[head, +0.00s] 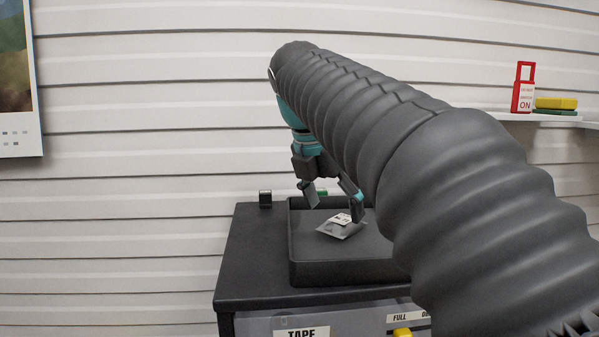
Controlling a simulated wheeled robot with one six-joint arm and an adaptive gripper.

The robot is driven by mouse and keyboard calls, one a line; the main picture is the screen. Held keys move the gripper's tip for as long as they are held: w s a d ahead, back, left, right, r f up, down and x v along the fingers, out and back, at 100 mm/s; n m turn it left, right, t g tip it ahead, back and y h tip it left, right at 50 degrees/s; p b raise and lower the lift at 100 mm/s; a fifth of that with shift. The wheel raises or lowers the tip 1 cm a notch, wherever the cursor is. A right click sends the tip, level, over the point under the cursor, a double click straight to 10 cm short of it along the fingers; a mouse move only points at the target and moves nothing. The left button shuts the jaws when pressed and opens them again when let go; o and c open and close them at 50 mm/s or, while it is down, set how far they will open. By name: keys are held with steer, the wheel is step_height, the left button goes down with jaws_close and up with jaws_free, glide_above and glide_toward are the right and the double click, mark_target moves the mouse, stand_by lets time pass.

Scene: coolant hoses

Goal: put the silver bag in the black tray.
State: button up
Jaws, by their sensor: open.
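The silver bag (336,231), a small grey pouch with a white label, lies flat inside the black tray (345,272), near the middle of its floor. The tray sits on the dark top of a cabinet, and my arm covers its right part. My gripper (335,209) points down over the tray with its fingers spread. One finger is to the left of the bag and the other is at its right edge in the picture. I cannot tell whether the right finger touches the bag.
A green item (322,192) shows behind my gripper. A shelf (540,117) at the right holds a red tag and a yellow block. The cabinet top left of the tray is clear.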

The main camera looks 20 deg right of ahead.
steer(key=v, duration=0.8)
steer(key=shift+a+r, duration=0.15)
steer(key=shift+r, duration=0.15)
stand_by(1.1)
